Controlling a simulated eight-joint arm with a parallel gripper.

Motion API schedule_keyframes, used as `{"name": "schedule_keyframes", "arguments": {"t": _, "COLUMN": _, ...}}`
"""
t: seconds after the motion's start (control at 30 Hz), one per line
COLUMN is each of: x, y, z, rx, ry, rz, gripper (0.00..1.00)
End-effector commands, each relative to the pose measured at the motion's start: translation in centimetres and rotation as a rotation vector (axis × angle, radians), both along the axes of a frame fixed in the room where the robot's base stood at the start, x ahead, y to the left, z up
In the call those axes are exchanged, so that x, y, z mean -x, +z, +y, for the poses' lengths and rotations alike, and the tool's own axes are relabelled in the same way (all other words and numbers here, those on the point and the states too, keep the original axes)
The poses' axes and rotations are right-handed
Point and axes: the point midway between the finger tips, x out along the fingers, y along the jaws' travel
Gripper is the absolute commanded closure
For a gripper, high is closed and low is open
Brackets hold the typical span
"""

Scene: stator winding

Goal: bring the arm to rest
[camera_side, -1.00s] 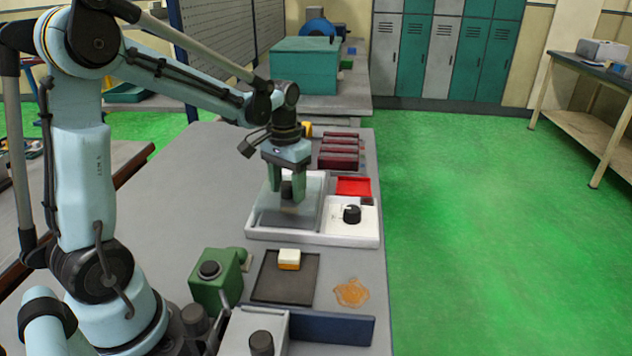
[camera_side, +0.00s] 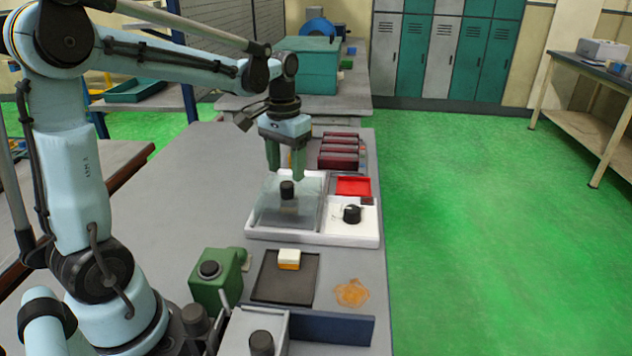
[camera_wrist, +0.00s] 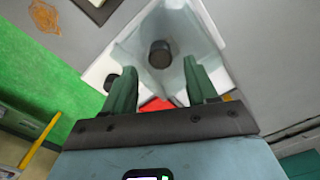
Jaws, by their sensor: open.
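My gripper (camera_side: 287,168) is open and empty. It hangs above the back part of the white tray (camera_side: 310,237). In the tray's left compartment is a translucent greyish cover or box (camera_side: 262,208) with a black knob (camera_side: 287,190) on it. The fingers are above and behind this knob, apart from it. In the wrist view the two green fingers (camera_wrist: 163,85) are spread, with nothing between them, and the black knob (camera_wrist: 160,54) shows beyond their tips.
The tray's right side holds a red square (camera_side: 353,186) and a black round part (camera_side: 352,213). Several dark red blocks (camera_side: 338,160) stand behind it. In front are a dark mat (camera_side: 270,280) with a yellow-white block (camera_side: 289,259), an orange stain (camera_side: 351,292) and a green device (camera_side: 215,290).

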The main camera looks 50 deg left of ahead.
Motion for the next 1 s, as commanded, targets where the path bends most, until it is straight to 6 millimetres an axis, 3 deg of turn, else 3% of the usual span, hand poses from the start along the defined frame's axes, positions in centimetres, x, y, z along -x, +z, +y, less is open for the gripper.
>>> {"name": "schedule_keyframes", "arguments": {"t": 0.57, "x": 0.4, "y": 0.9, "z": -0.7, "rx": -0.007, "ry": -0.012, "rz": -0.023, "gripper": 0.43}}
{"name": "schedule_keyframes", "arguments": {"t": 1.0, "x": 4.6, "y": 1.8, "z": -7.8, "rx": -0.074, "ry": -0.158, "rz": -0.363, "gripper": 0.43}}
